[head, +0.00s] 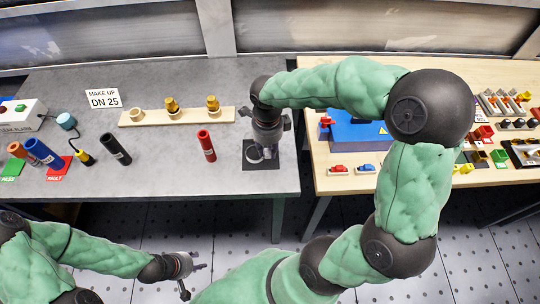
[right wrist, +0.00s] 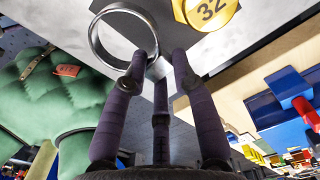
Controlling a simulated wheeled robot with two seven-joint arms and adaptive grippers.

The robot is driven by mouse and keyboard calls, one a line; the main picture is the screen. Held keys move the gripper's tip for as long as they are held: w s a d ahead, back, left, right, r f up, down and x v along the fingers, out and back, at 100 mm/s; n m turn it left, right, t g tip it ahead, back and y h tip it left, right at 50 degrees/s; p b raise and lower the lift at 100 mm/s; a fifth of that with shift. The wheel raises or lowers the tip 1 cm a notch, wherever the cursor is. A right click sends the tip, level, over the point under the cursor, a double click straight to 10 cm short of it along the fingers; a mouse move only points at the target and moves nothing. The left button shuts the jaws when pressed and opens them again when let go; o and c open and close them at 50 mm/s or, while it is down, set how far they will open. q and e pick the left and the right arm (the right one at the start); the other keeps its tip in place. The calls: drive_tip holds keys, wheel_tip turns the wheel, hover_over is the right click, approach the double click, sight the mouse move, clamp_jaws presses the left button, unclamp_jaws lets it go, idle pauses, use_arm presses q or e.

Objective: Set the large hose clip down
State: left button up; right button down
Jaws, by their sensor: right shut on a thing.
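The large hose clip is a silver metal ring, seen in the right wrist view (right wrist: 96,42) at the fingertips and in the head view (head: 254,156) over a dark square mat (head: 264,167). My right gripper (head: 268,146) points down there, shut on the clip; its fingers also show in the right wrist view (right wrist: 160,62). Whether the ring touches the mat cannot be told. My left gripper (head: 193,279) is open and empty, in front of the grey bench's edge.
On the grey bench (head: 200,90), a red tube (head: 206,146), a black tube (head: 116,149) and a wooden strip (head: 150,117) with brass fittings stand left of the mat. A round yellow piece marked 32 (right wrist: 207,10) is near the ring. A blue box (head: 358,134) is on the wooden bench.

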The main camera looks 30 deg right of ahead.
sight(270, 154)
drive_tip(key=shift+w+d+f, duration=0.1)
drive_tip(key=shift+d+f, duration=0.15)
drive_tip(key=shift+f, duration=0.1)
drive_tip(key=f, duration=0.1)
drive_tip(key=f+b, duration=0.1)
drive_tip(key=f, duration=0.1)
drive_tip(key=shift+w+d+f, duration=0.15)
drive_tip(key=shift+d+f, duration=0.1)
drive_tip(key=shift+f, duration=0.1)
drive_tip(key=shift+r, duration=0.1)
drive_tip(key=shift+f+b, duration=0.2)
drive_tip(key=shift+b, duration=0.15)
drive_tip(key=c, duration=1)
unclamp_jaws()
drive_tip(key=shift+r, duration=0.15)
